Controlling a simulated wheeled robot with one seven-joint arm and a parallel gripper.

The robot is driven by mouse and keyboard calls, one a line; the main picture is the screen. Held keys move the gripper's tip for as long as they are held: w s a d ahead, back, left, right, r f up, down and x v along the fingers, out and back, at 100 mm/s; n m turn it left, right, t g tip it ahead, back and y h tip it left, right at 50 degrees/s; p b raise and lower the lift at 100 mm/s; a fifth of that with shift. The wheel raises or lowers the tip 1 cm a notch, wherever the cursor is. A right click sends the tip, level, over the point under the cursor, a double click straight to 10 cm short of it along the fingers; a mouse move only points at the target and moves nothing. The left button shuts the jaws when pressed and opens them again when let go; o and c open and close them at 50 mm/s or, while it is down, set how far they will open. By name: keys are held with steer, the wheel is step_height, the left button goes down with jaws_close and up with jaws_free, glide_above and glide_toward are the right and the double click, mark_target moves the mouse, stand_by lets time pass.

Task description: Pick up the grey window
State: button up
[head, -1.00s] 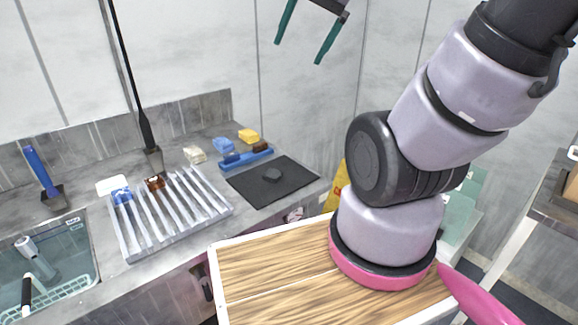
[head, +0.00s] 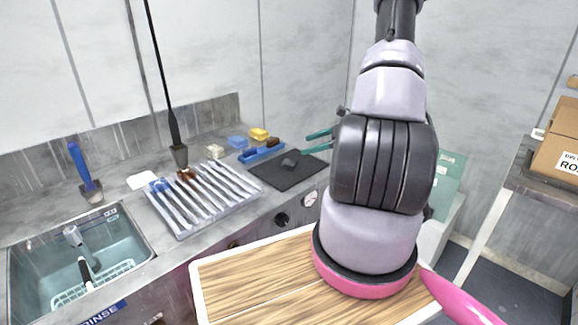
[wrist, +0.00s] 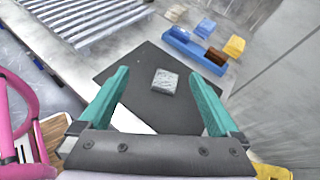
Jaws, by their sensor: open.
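The grey window (wrist: 165,81) is a small grey square piece lying on a dark mat (wrist: 150,105). In the head view the window (head: 290,162) also shows on the mat (head: 262,172), close to the wall. My gripper (wrist: 160,85) has two green fingers, spread wide and empty. In the wrist view the window appears between the fingertips, touching neither. In the head view the gripper (head: 319,140) hovers at the right side of the mat, with its fingers pointing left. Its palm is hidden behind my arm.
A blue tray (wrist: 193,50) with a brown block (wrist: 216,56) lies beside the mat. Yellow (head: 259,134), blue (head: 237,142) and cream (head: 215,151) blocks sit near the wall. A ribbed rack (head: 208,200) stands left of the mat, and a sink (head: 110,250) is further left.

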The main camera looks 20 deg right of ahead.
mark_target(290, 162)
steer(key=d+f+m, duration=0.1)
steer(key=f, duration=0.1)
steer(key=d+f+m+t, duration=0.1)
steer(key=f, duration=0.1)
steer(key=d+f+m, duration=0.1)
steer(key=shift+s+d+f+h, duration=0.1)
steer(key=shift+s+f+h, duration=0.15)
steer(key=shift+f+h, duration=0.15)
steer(key=shift+t, duration=0.4)
steer(key=x, duration=0.4)
steer(key=shift+w+f, duration=0.1)
steer(key=shift+f, duration=0.15)
steer(key=shift+s+a+r+x, duration=0.1)
steer(key=shift+x, duration=0.95)
steer(key=shift+s+a+r+x, duration=0.1)
steer(key=shift+a+x, duration=0.05)
steer(key=shift+x, duration=0.85)
steer(key=shift+s+a+x, duration=0.1)
steer(key=shift+x, duration=0.95)
steer(key=c, duration=1.5)
steer(key=shift+c, duration=0.2)
steer(key=shift+r, duration=0.1)
